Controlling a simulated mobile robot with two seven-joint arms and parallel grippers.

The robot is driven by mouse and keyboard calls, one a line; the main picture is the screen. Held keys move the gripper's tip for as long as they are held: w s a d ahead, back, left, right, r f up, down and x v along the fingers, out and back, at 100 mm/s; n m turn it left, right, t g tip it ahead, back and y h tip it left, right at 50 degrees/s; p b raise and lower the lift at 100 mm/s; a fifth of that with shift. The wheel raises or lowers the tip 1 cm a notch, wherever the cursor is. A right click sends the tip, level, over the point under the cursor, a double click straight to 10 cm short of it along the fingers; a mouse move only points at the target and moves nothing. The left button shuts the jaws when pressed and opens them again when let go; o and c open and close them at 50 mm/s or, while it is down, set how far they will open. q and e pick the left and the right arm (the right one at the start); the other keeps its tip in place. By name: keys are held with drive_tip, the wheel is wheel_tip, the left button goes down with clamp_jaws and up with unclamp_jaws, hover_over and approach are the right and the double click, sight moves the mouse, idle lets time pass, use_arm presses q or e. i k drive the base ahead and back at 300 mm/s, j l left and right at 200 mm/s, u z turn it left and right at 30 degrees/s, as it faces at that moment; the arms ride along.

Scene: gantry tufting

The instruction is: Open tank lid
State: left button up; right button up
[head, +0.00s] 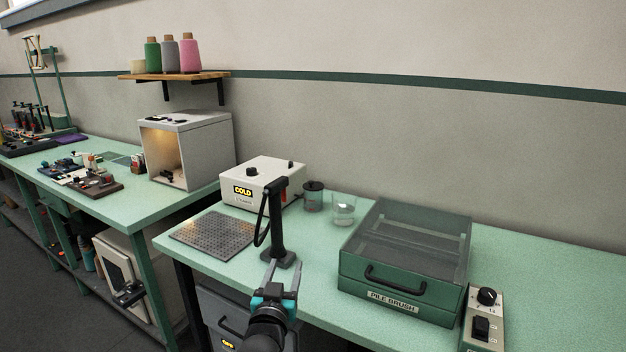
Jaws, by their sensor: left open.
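No label reading tank shows. A green box marked PILE BRUSH (400,300) stands on the right bench, with a smoky see-through lid (413,222) that is down. A dark handle (395,279) is on its front. A small glass jar (313,202) with a dark cap stands farther back. My left gripper (283,268) is open and empty, with its fingers pointing away at the bench's front edge. It is left of the green box and apart from its handle. Its fingertips are close to the base of a black upright stand (279,222); whether they touch is unclear. My right gripper is out of view.
A white COLD unit (262,183), a perforated grey plate (213,234) and a clear beaker (344,209) are on the bench. A control box (484,318) stands right of the green box. A grey container (228,318) with a handle is below. The bench's far right is clear.

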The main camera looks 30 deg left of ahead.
sight(310, 186)
drive_tip(key=i+j, duration=1.15)
drive_tip(key=i, duration=0.3)
